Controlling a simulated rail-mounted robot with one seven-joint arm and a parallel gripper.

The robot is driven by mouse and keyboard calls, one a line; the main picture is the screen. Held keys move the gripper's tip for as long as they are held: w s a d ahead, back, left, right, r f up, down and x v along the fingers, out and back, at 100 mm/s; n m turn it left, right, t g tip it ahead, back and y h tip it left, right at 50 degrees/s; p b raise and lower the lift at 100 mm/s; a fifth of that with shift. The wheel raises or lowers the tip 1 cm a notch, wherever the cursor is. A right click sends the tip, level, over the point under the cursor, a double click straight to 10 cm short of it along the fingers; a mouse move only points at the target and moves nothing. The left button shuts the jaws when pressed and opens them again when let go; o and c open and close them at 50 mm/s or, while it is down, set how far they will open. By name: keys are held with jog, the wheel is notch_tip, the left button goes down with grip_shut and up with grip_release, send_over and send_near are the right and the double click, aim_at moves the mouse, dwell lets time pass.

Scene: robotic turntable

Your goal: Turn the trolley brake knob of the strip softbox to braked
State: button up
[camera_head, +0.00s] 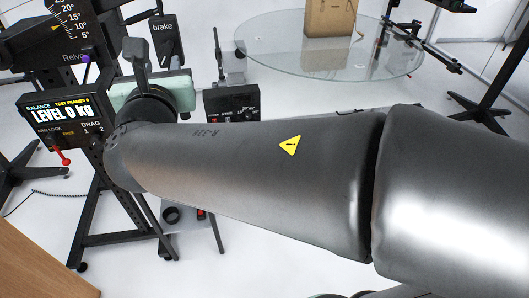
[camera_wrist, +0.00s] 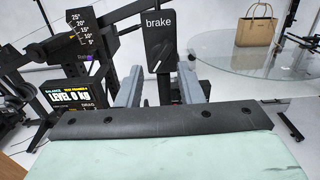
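The brake knob (camera_wrist: 159,52) is a dark knob on a black plate marked "brake" (camera_wrist: 158,22), with a small white mark near its lower end. The knob is roughly upright, tilted slightly. The plate also shows in the head view (camera_head: 163,27). My gripper (camera_wrist: 160,70) is open, with one grey finger on each side of the plate's line in the wrist view. The knob appears above and beyond the fingertips, and I see no contact. In the head view my gripper (camera_head: 150,62) is partly hidden by my arm. I cannot make out the softbox itself.
A display reading "LEVEL 0 kg" (camera_head: 58,113) with a red lever (camera_head: 61,156) stands at left, beside an angle scale (camera_head: 66,20). A round glass table (camera_head: 270,55) carries a tan bag (camera_head: 331,18). Black stands surround it; white floor lies between.

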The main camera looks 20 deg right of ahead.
jog(key=s+a+p, duration=0.1)
jog(key=s+p, duration=0.1)
jog(key=s, duration=0.9)
jog(key=s+d+f+m+g+h, duration=0.2)
jog(key=d+f+m+g, duration=1.1)
jog(key=f+m, duration=0.7)
jog(key=shift+d+g+h, duration=0.3)
jog(key=shift+d+h, duration=0.3)
jog(key=shift+d, duration=1.2)
